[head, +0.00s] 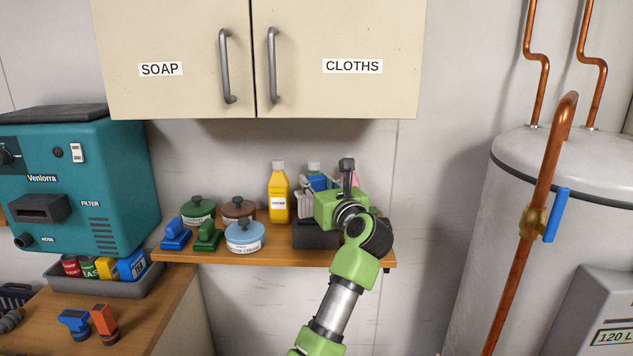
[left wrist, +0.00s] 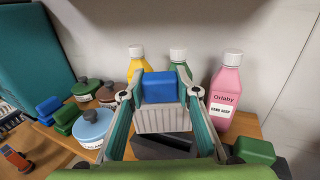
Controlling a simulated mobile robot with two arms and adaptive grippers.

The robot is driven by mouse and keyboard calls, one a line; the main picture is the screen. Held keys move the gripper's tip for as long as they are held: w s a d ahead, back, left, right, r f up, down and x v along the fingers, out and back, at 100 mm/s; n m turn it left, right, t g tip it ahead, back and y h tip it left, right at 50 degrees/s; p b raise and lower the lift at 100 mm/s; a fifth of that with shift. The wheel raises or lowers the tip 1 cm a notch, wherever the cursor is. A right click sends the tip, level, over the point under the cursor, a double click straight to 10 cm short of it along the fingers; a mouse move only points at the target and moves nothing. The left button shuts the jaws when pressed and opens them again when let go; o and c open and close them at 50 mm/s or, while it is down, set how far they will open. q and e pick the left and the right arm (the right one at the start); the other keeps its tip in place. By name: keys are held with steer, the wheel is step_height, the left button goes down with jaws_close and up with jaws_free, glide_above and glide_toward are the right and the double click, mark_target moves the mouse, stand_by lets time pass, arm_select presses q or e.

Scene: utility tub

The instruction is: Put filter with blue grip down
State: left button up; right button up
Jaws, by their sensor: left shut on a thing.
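The filter with the blue grip (left wrist: 160,88) has a pale ribbed body with a blue block on top. My left gripper (left wrist: 160,98) is shut on it, one finger on each side. In the head view the filter (head: 318,183) shows partly behind my green wrist, above the right part of the wooden shelf (head: 190,256). A dark grey block or holder (left wrist: 160,146) lies below and nearer than the filter; it also shows in the head view (head: 313,236). Whether the filter's underside touches anything is hidden. My right gripper is in neither view.
A yellow bottle (head: 279,193), a green bottle (left wrist: 178,62) and a pink bottle (left wrist: 226,85) stand close behind and beside the filter. Lidded round tins, including a blue one (head: 244,237), and blue and green grips crowd the shelf's left. Cupboards (head: 180,40) hang above.

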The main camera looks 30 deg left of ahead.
arm_select(q)
steer(key=shift+f+b, duration=0.45)
steer(key=shift+f, duration=0.15)
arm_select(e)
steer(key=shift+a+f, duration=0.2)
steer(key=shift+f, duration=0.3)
arm_select(q)
steer(key=o, duration=1)
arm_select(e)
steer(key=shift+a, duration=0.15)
arm_select(q)
steer(key=shift+r, duration=0.1)
steer(key=shift+r, duration=0.15)
steer(key=shift+r+p, duration=0.45)
steer(key=shift+p, duration=0.15)
steer(key=b+v, duration=0.5)
steer(key=v, duration=0.7)
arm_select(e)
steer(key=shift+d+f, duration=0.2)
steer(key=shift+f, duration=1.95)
